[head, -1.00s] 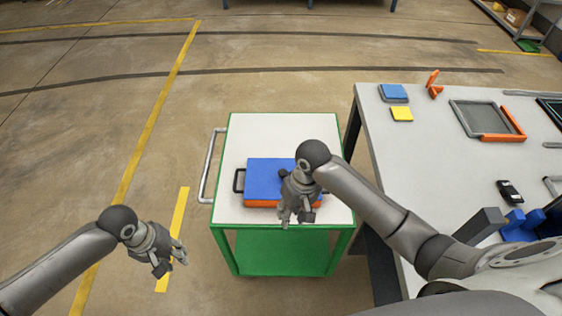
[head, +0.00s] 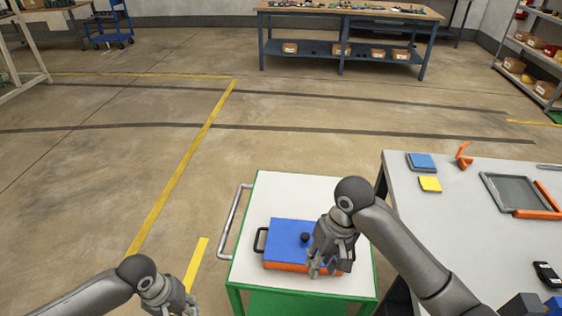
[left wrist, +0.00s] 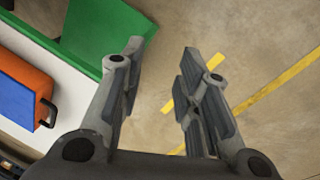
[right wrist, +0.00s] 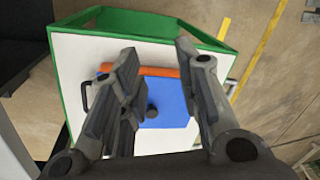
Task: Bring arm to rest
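My right gripper (head: 322,262) is above the cart's top, over the right part of a blue and orange case (head: 284,240) with a dark knob and a dark handle. In the right wrist view its two fingers (right wrist: 158,75) stand apart with nothing between them, and the case (right wrist: 178,105) lies below. My left gripper (head: 178,305) is to the left of the cart, over the floor, partly cut off by the lower picture edge. In the left wrist view its fingers (left wrist: 160,75) are apart and empty.
The white-topped cart (head: 290,188) has a green frame and a metal handle at its left. A grey table (head: 450,205) at the right holds blue and yellow blocks, a tray and orange parts. A workbench (head: 345,55) and shelves stand far back. Floor at the left is clear.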

